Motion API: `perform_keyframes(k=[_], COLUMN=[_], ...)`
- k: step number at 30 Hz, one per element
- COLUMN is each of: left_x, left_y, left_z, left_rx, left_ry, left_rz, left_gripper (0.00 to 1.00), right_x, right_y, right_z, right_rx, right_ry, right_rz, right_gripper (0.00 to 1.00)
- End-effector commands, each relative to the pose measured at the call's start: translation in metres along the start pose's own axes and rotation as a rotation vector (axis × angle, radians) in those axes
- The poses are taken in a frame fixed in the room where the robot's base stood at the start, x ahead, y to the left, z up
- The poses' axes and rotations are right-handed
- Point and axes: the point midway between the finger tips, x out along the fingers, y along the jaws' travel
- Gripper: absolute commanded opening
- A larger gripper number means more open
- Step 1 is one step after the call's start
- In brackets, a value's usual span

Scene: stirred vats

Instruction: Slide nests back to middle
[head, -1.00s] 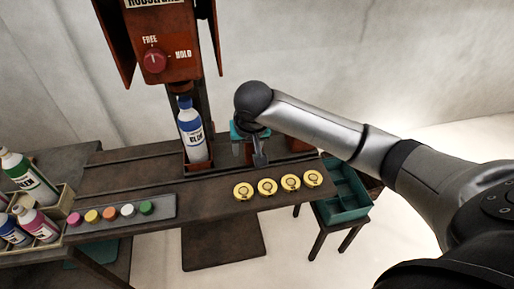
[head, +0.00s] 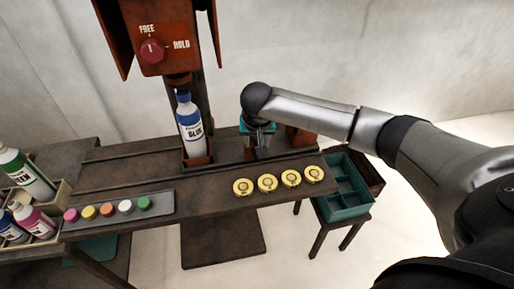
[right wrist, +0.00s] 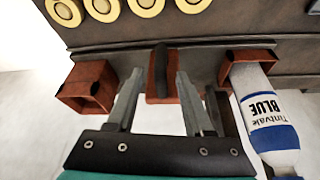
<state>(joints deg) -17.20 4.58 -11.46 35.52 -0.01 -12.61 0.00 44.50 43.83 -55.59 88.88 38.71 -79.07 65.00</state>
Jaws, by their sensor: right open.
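Two red-brown square nests sit on the dark rail. One nest (head: 197,160) holds an upright white bottle with a blue cap (head: 190,128); in the right wrist view this nest (right wrist: 247,54) is at right. The other nest (head: 299,138) is at the right of the rail; it looks empty in the right wrist view (right wrist: 88,88). Between them is a red block with a dark upright handle (right wrist: 161,72). My right gripper (head: 262,153) is open over the rail, its fingers (right wrist: 158,82) on either side of the handle, with gaps visible. My left gripper is out of view.
Several yellow discs (head: 267,183) lie along the bench's front edge. A grey strip with coloured caps (head: 126,207) and a crate of bottles (head: 62,196) are at left. A teal divided tray (head: 345,205) stands at right. A red FREE/HOLD knob (head: 151,50) is above.

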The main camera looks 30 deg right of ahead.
Motion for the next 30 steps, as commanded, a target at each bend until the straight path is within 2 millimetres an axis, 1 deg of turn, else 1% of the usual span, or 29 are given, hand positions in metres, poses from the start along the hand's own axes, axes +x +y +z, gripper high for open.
perform_keyframes(k=[1,3,7,12,20,30], left_x=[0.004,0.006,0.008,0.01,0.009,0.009], left_y=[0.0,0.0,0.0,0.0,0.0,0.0], left_z=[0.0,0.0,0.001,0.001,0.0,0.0], left_rx=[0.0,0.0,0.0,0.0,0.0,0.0], left_ry=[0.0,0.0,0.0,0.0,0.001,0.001], left_rz=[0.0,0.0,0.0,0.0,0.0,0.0], left_gripper=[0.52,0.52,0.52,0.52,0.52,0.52], right_x=[0.009,0.018,0.03,0.036,0.037,0.036], right_y=[0.0,0.0,-0.001,0.0,0.0,0.0], right_z=[0.0,0.0,-0.001,-0.001,-0.001,-0.001], right_rx=[0.001,0.0,0.0,-0.001,-0.001,-0.001], right_ry=[0.001,0.002,0.002,0.002,0.002,0.002], right_rz=[0.001,0.0,-0.001,-0.001,-0.001,-0.001], right_gripper=[0.52,0.52,0.52,0.52,0.52,0.14])
